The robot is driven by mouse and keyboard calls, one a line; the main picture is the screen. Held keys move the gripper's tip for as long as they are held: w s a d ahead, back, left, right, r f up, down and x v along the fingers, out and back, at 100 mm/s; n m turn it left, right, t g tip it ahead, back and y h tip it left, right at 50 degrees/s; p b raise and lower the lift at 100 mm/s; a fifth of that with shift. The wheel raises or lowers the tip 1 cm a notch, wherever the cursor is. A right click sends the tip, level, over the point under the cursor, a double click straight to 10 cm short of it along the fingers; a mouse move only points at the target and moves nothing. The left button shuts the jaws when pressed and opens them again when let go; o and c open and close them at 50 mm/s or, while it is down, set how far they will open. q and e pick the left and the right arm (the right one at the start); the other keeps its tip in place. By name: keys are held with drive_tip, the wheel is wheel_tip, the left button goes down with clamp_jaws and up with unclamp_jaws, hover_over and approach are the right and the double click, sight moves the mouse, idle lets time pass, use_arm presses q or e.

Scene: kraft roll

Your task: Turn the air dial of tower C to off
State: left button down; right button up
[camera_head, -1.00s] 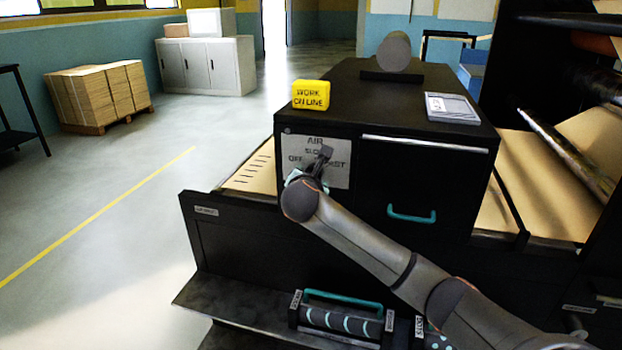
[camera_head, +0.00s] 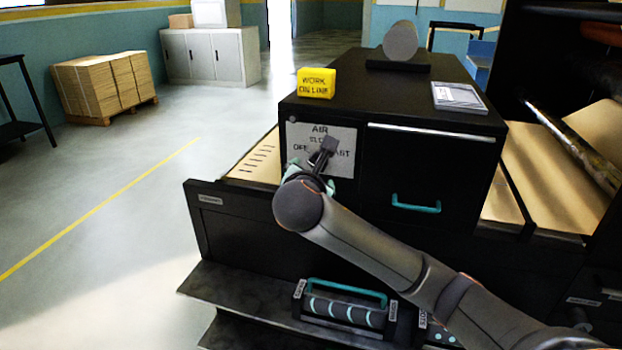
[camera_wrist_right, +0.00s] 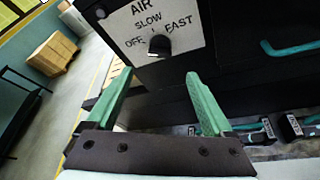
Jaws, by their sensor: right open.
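The air dial (camera_wrist_right: 159,45) is a dark round knob on a white panel marked AIR, SLOW, OFF and FAST. It sits below SLOW, between OFF and FAST; I cannot tell exactly where it points. The panel (camera_head: 345,166) is on the front of a black cabinet, and my right arm hides the dial in the head view. My right gripper (camera_wrist_right: 153,88) has two green fingers spread apart, empty, with the dial beyond their tips and apart from them. The right gripper also shows in the head view (camera_head: 322,170) in front of the panel. No tower letter is readable. My left gripper is out of view.
A teal drawer handle (camera_head: 415,207) is right of the panel. A yellow WORK ON LINE block (camera_head: 317,83) and a grey booklet (camera_head: 459,97) lie on the cabinet top. A roller with a teal handle (camera_head: 345,305) sits on the low shelf. Open floor lies left.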

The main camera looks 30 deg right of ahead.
drive_tip(key=shift+v, duration=1.4)
drive_tip(key=shift+f, duration=0.1)
drive_tip(key=s+a+f+m+y, duration=0.2)
drive_tip(key=a+f+y, duration=0.15)
drive_tip(key=f, duration=0.55)
drive_tip(key=s+a+f+m+g+y, duration=0.15)
drive_tip(key=a+f, duration=0.25)
drive_tip(key=f, duration=0.4)
drive_tip(key=s+a+f+m+y, duration=0.1)
drive_tip(key=a+f+m+y, duration=0.2)
drive_tip(key=f, duration=0.6)
drive_tip(key=s+a+f+m+y, duration=0.3)
drive_tip(key=s+f+m, duration=1)
drive_tip(key=s, duration=0.7)
wheel_tip(320, 180, down, 2)
drive_tip(key=shift+s+a+f+m, duration=0.2)
drive_tip(key=shift+a+m, duration=0.15)
drive_tip(key=shift+a, duration=0.35)
drive_tip(key=shift+g, duration=0.25)
